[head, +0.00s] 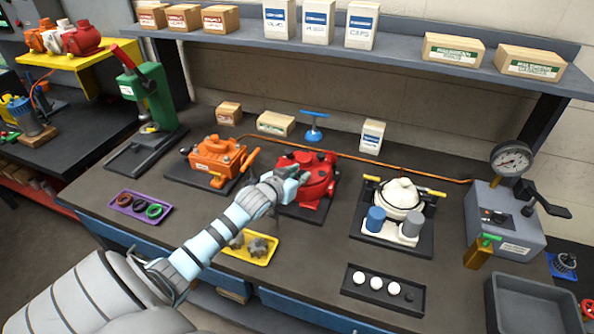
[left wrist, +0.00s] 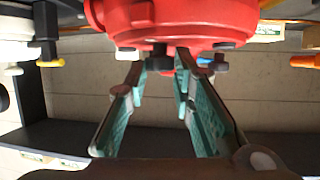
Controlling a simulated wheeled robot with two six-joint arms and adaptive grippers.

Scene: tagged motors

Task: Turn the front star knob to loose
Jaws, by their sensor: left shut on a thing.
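The red round housing (head: 318,178) stands on a dark base plate in the middle of the bench. My left gripper (head: 303,174) reaches its front side and hides part of it in the head view. In the left wrist view the red housing (left wrist: 180,18) fills the top. A black star knob (left wrist: 159,61) sits at its front edge, between the fingertips of my left gripper (left wrist: 168,66), which is shut on it. The knob's turn position cannot be read. My right gripper is not in view.
An orange unit (head: 215,160) stands left of the red housing and a white-lidded unit (head: 400,195) right of it. A yellow tray (head: 268,257) with grey parts lies in front, under my left arm. A black tray (head: 355,291) with white balls lies right.

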